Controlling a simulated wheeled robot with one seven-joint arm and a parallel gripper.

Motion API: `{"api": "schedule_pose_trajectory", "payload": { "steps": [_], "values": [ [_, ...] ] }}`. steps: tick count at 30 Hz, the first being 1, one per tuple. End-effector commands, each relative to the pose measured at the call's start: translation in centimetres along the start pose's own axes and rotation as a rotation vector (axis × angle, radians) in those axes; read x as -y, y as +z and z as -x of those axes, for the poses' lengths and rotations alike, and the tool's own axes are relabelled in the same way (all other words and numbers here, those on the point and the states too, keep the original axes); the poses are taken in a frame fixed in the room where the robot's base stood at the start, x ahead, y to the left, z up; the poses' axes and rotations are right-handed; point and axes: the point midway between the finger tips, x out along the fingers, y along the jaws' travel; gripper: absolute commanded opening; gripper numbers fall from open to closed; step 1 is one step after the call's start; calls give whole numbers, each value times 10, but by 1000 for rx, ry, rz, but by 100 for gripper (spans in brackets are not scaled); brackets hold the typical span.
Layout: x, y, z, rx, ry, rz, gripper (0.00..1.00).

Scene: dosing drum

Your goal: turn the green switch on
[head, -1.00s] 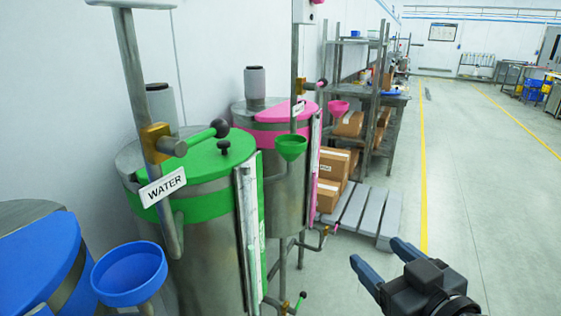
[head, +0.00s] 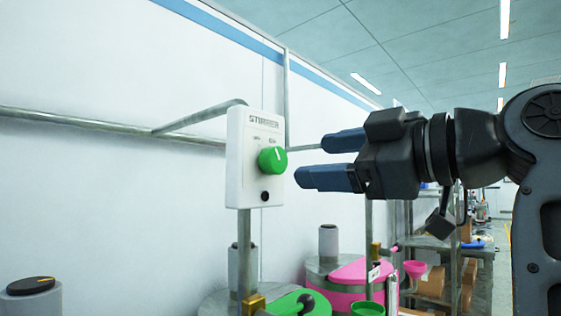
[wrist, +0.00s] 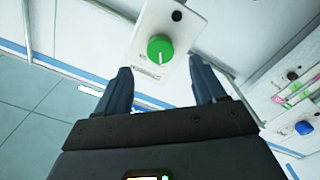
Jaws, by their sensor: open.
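The green switch (head: 272,160) is a round knob with a white pointer line on a white box labelled STIRRER (head: 255,160). Small position labels sit above the knob; the pointer looks near the right-hand one, but the lettering is too small to read. A small black round part sits below the knob. My gripper (head: 330,160) is open and empty, to the right of the knob and apart from it, with its fingers pointing left towards the box. In the wrist view the knob (wrist: 160,49) shows between and beyond the two fingertips.
The box is on a metal post (head: 244,250) above the green-lidded drum (head: 300,303). A pink-lidded drum (head: 350,275) and shelves stand behind. A pipe (head: 90,122) runs along the white wall. Another panel with a blue knob (wrist: 304,127) shows in the wrist view.

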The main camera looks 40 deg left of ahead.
Motion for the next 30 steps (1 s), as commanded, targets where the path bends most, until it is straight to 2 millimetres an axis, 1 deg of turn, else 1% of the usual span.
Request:
{"api": "schedule_pose_trajectory", "payload": {
  "steps": [1, 5, 12, 16, 21, 29, 30],
  "values": [
    [-1, -3, -2, -4, -5, 4, 70],
    [-1, -5, -16, -6, -7, 4, 70],
    [-1, -5, -52, -4, -7, 3, 70],
    [-1, -4, -68, -5, -5, 3, 70],
    [-1, -3, -77, -3, -3, 3, 70],
    [0, -2, -78, -3, -3, 4, 70],
    [0, -2, -78, -3, -3, 4, 66]
  ]
}}
